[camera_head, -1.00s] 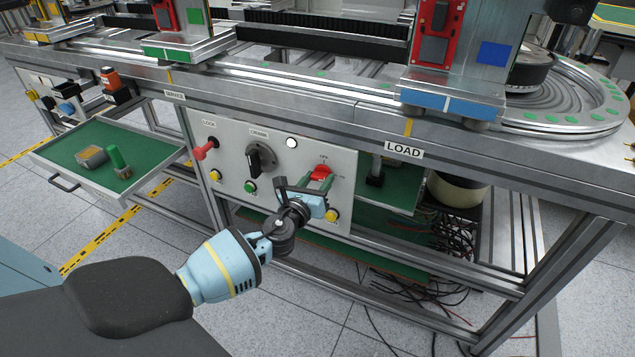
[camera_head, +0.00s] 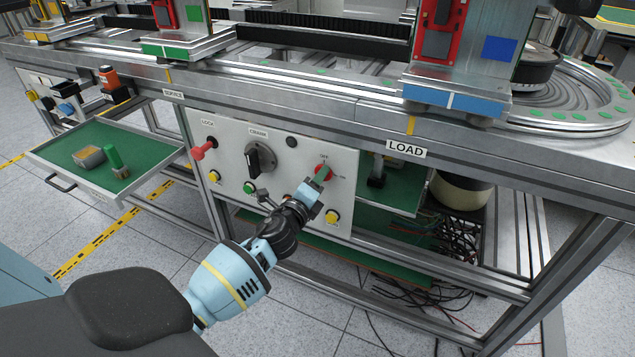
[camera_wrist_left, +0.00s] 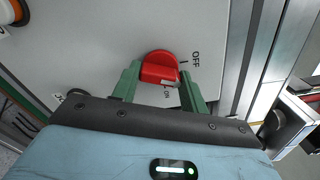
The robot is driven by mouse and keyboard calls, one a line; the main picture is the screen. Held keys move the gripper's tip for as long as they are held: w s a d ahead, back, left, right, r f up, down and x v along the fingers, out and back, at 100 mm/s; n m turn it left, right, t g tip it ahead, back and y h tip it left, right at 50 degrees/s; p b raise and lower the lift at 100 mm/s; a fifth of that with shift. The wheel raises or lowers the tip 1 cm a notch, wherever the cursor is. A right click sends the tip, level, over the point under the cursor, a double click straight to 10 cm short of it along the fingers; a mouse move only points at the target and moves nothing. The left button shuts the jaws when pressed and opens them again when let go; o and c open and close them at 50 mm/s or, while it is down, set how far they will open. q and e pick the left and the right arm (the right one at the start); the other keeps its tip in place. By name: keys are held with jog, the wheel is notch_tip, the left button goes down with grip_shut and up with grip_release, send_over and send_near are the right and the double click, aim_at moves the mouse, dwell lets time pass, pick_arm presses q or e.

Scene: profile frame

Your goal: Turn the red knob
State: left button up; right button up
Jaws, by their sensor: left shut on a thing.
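The red knob (camera_head: 322,171) is on the right part of the light grey panel (camera_head: 225,165), and it also shows in the left wrist view (camera_wrist_left: 159,62). My left gripper (camera_head: 319,181) is on the knob, with its green fingers (camera_wrist_left: 160,84) on either side of the knob's raised grip, shut on it. In the left wrist view an OFF label is to the knob's right and another label, seemingly ON, is below it. The fingers partly hide the knob in the head view. My right gripper is in neither view.
A red lever (camera_head: 203,150), a black crank knob (camera_head: 254,161), a dark round lamp (camera_head: 292,141) and yellow buttons (camera_head: 333,216) share the panel. An open green drawer (camera_head: 65,138) juts out at left. Cables (camera_head: 455,230) hang below right.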

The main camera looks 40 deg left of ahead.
pick_arm(q)
jog(key=n, duration=0.5)
dwell(0.8)
jog(key=o, duration=1)
jog(key=shift+s, duration=0.1)
jog(key=p+v, duration=0.1)
jog(key=v, duration=0.6)
jog(key=shift+s+d, duration=0.15)
jog(key=shift+s, duration=0.2)
